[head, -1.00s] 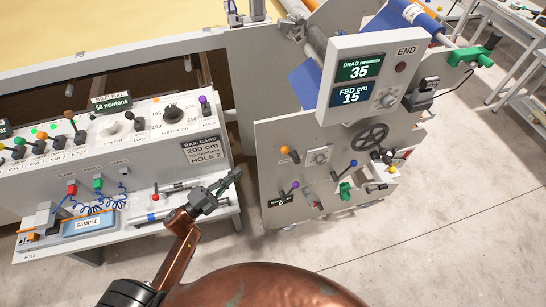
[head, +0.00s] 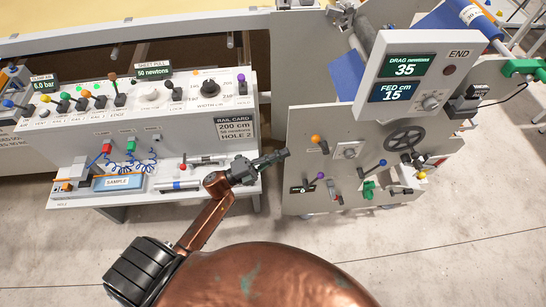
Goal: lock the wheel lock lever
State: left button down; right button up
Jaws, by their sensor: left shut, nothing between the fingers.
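The end panel (head: 300,165) carries a dark handwheel (head: 404,137) and several levers. These include a lever with an orange knob (head: 316,139), one with a purple knob (head: 320,176), one with a blue knob (head: 383,162) and a black-handled part beside the wheel. No readable label shows which is the wheel lock lever, and I cannot tell its position. My left gripper (head: 284,154) is shut and empty. In the picture its tips are at the left edge of the end panel, left of the orange-knobbed lever; contact cannot be told. My right gripper is not in view.
A display box (head: 365,117) reading drag 35 and fed 15 juts out above the handwheel. A control console (head: 190,135) with coloured levers stands left, with a sample shelf (head: 160,196) below it. Bare floor lies right and in front.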

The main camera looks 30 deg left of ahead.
aim_at(321, 145)
pick_arm(q)
jog(key=x, duration=0.8)
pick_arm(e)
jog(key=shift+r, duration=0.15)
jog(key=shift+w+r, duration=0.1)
